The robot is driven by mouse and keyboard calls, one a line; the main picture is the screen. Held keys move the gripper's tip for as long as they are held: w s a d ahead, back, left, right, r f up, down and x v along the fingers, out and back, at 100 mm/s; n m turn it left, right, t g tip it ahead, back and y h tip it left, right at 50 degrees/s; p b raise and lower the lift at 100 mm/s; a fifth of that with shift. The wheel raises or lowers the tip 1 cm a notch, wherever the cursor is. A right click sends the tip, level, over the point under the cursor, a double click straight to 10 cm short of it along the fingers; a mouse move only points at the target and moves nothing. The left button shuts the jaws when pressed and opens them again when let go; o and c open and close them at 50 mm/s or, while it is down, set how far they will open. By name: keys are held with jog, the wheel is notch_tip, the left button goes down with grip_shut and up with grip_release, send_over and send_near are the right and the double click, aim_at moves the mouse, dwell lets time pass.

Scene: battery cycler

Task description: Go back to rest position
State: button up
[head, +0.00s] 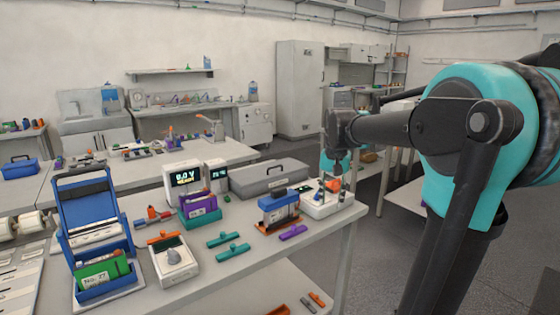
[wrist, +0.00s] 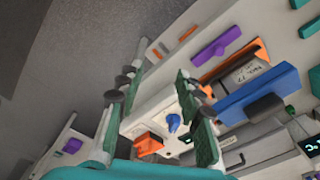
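My arm reaches in from the right in the head view. My gripper (head: 338,167) hangs at the table's right end, above a white device (head: 322,208) with orange parts. In the wrist view my gripper (wrist: 160,72) has its two green-padded fingers spread well apart, with nothing held between them. The white device shows beyond and between the fingers, with a blue knob (wrist: 174,122) and an orange part (wrist: 149,143). I cannot tell how far the fingers are above it.
A blue unit on an orange base (head: 278,212) and a purple bar (head: 292,232) stand just left of the device. A grey case (head: 268,176) lies behind. A display reading 0.0 V (head: 184,178) stands further left. Floor (head: 395,255) is open right of the table (head: 262,278).

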jog(key=s+d+f+n+t, duration=0.3)
jog(key=s+f+n, duration=0.1)
jog(key=s+f, duration=1.5)
notch_tip(320, 180, down, 2)
jog(key=shift+s+f, duration=0.15)
jog(key=shift+s, duration=0.05)
jog(key=shift+a, duration=0.1)
jog(key=shift+c, duration=0.6)
